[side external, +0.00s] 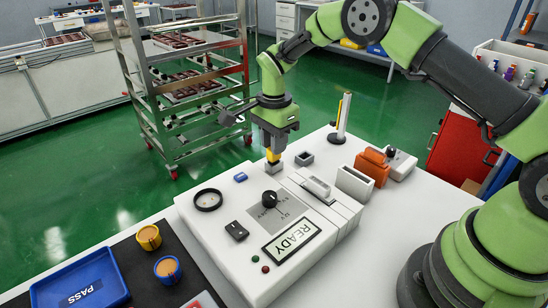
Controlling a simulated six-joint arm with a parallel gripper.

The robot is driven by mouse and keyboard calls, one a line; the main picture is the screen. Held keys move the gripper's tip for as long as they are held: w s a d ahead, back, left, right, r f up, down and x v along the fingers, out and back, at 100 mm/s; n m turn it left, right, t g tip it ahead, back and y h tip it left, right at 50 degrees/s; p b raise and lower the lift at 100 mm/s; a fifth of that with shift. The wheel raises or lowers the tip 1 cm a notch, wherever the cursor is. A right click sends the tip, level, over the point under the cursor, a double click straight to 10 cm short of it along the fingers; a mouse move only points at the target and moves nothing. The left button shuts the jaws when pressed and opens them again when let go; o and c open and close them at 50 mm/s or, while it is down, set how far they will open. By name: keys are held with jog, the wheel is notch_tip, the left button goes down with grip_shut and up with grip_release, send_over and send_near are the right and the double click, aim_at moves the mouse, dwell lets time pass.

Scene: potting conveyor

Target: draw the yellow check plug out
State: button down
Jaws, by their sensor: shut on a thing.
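The yellow check plug (273,156) is between the jaws of my gripper (273,151), and only a small yellow part shows under them. My gripper points straight down and is shut on the plug at the back edge of the white machine (228,228). A small grey block (272,168) is directly below the plug. I cannot tell from this view how deep the plug sits in it.
The machine top carries a black knob (270,198), a black ring (208,200) and a READY sign (292,241). An orange block (372,167) and an open grey square holder (304,158) stand to the right. A blue PASS tray (82,284) lies front left.

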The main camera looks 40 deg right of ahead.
jog(key=shift+r, duration=1.15)
jog(key=shift+r, duration=0.15)
jog(key=shift+r, duration=1.35)
notch_tip(320, 180, up, 7)
dwell(0.4)
